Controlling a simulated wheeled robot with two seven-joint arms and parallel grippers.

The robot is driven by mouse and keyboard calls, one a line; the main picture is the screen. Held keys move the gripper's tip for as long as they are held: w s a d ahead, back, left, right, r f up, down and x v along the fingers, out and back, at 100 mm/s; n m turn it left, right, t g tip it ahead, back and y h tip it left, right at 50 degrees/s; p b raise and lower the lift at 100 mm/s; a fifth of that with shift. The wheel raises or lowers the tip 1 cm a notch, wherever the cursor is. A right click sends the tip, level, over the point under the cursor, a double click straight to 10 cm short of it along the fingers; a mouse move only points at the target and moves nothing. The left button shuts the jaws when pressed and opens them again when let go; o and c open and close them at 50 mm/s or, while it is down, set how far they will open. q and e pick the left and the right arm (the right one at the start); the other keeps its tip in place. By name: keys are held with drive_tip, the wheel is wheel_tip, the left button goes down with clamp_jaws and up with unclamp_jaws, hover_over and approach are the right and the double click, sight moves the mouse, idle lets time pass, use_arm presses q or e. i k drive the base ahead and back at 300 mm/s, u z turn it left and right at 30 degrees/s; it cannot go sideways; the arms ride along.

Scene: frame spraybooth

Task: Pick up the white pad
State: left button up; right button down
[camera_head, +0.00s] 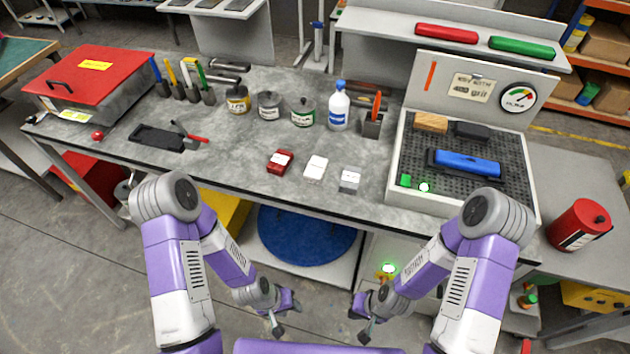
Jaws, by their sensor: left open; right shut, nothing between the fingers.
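The white pad (315,168) lies on the grey worktop near its front edge, between a red pad (280,162) on its left and a grey pad (349,181) on its right. My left gripper (283,316) is open and empty, low in front of the bench and below the worktop edge. My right gripper (363,324) is shut and empty, also low in front of the bench. Both grippers are well apart from the pads.
Several cans and a white bottle (339,107) stand behind the pads. A grey tray (398,185) with a blue block (466,163) is on the right. A black tray (157,138) and red-lidded box (92,73) are on the left. The worktop before the pads is clear.

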sight(315, 171)
drive_tip(key=z, duration=0.2)
drive_tip(key=k, duration=0.25)
drive_tip(key=u, duration=0.85)
drive_tip(key=i, duration=0.6)
drive_tip(key=z, duration=0.5)
